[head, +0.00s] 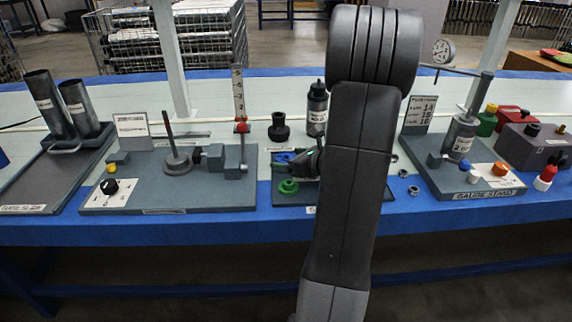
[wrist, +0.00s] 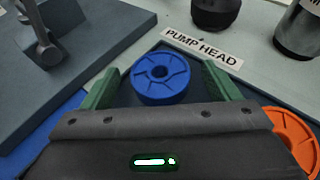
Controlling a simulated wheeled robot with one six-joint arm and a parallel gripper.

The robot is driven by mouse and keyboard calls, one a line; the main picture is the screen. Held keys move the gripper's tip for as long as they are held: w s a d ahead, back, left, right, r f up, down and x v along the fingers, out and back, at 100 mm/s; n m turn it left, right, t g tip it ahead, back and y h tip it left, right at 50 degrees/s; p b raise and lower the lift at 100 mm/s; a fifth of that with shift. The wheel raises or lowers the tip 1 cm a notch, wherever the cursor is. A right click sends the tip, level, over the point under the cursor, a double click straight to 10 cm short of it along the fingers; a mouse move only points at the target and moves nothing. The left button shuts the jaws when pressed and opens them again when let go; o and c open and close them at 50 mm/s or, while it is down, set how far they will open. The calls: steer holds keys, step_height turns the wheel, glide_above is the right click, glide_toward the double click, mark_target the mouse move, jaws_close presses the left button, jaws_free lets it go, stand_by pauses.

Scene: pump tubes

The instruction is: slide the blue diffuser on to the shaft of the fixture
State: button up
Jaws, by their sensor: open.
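The blue diffuser (wrist: 161,78), a round vaned disc with a central hole, lies on the dark tray in the wrist view. In the head view it is a small blue patch (head: 284,157) beside my gripper (head: 300,157). My gripper is open, and its two green fingers (wrist: 161,72) stand on either side of the diffuser with visible gaps. The fixture (head: 215,195) is a grey base left of the tray, with an upright shaft (head: 169,135) rising from a round foot.
A green disc (head: 288,187) lies near the tray's front, and an orange one (wrist: 292,135) shows right of my gripper. A black cup-shaped part (head: 279,127) and a dark bottle (head: 317,108) stand behind. The gauge stand (head: 470,180) is at right. My arm hides part of the tray.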

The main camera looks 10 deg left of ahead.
steer(key=shift+w+a+f, duration=0.1)
steer(key=shift+a, duration=0.1)
steer(key=c, duration=1.1)
